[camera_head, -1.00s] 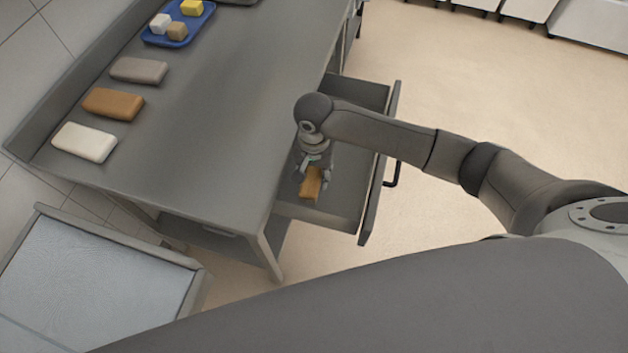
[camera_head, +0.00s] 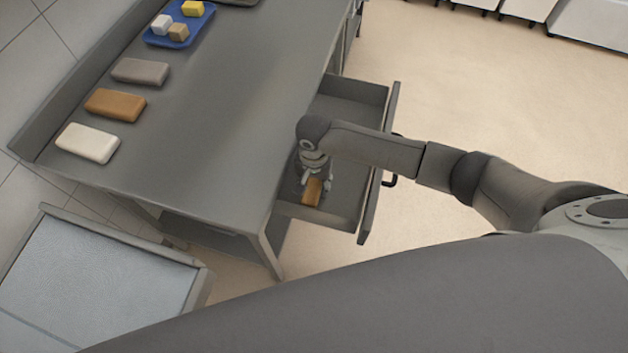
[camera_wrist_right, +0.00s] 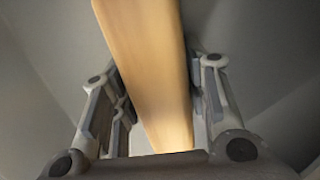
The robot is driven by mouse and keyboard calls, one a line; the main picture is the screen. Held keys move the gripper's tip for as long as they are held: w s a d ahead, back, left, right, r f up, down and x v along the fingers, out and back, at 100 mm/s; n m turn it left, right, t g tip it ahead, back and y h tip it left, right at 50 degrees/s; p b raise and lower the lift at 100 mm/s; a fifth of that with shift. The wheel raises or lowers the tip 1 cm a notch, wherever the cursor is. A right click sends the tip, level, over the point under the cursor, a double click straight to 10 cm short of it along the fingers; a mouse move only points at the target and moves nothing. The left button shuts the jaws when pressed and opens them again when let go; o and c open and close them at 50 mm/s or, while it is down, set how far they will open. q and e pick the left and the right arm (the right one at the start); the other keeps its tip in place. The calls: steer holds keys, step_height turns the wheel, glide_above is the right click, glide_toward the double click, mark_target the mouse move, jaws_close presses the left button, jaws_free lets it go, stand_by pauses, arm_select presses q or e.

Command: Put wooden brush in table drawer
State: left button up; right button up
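The wooden brush (camera_head: 312,191) is a tan-orange bar inside the open table drawer (camera_head: 345,205), near its front end in the head view. My right gripper (camera_head: 316,184) points down into the drawer over it. In the right wrist view the brush (camera_wrist_right: 155,65) runs between the finger pads (camera_wrist_right: 163,103), with a pad close against each side. The right gripper appears shut on it. I cannot tell whether the brush touches the drawer floor. My left gripper is not in view.
The grey table (camera_head: 215,110) carries a white block (camera_head: 88,143), a brown block (camera_head: 115,104), a grey-brown block (camera_head: 140,71) and a blue tray (camera_head: 158,41) with small cubes. A light-topped stand (camera_head: 95,275) is at lower left. Floor right of the drawer is clear.

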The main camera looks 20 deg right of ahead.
steer(key=shift+o, duration=1.2)
steer(key=shift+f+b, duration=0.1)
steer(key=shift+b, duration=0.45)
steer(key=r, duration=0.8)
steer(key=r+b, duration=0.1)
steer(key=r, duration=0.3)
steer(key=shift+s+d+r, duration=0.2)
steer(key=shift+d, duration=0.15)
